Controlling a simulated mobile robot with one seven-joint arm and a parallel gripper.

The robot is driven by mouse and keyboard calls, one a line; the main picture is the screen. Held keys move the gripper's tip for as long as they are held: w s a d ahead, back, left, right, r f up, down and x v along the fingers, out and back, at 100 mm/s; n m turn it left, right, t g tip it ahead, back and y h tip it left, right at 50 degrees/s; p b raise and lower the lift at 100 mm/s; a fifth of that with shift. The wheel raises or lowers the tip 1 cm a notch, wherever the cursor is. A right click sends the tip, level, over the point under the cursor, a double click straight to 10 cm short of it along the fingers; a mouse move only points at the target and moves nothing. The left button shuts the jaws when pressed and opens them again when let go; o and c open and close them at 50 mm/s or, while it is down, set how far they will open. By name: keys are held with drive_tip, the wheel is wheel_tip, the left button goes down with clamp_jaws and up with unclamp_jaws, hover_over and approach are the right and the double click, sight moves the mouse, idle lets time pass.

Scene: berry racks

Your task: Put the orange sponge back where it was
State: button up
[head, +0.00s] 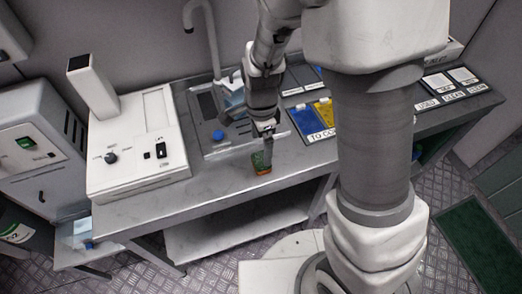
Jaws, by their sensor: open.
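The orange sponge (264,171) stands near the front edge of the grey metal counter (222,181). It shows a green part above and orange at the bottom and side. My gripper (268,148) is directly above it, pointing down, with its fingertips at or just over the sponge's top. The jaws are open. I cannot tell from this angle whether the fingers straddle or touch the sponge.
A sink area with a tap (212,45) and a blue round thing (218,135) lies behind. A white machine (136,145) stands on the left. Blue and yellow labelled trays (310,122) and label cards (452,84) lie to the right.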

wheel_tip(320, 180, up, 6)
wheel_tip(320, 180, up, 11)
drive_tip(key=n+t+y, duration=0.1)
drive_tip(key=n+t, duration=0.2)
drive_tip(key=n, duration=0.4)
hover_over(261, 160)
drive_tip(key=s+d, duration=0.4)
drive_tip(key=d, duration=0.1)
drive_tip(key=s+d+r+n+t+h, duration=0.1)
drive_tip(key=s+d+r+n+t, duration=0.1)
drive_tip(key=s+d+r+n, duration=0.3)
drive_tip(key=s+r+n, duration=0.2)
drive_tip(key=s, duration=0.1)
drive_tip(key=shift+s+d+r+n+t+p, duration=0.2)
drive_tip(key=shift+d+r+n+t+p, duration=0.1)
drive_tip(key=shift+d+r+n+p, duration=0.1)
drive_tip(key=shift+r+p, duration=0.5)
drive_tip(key=shift+p, duration=0.05)
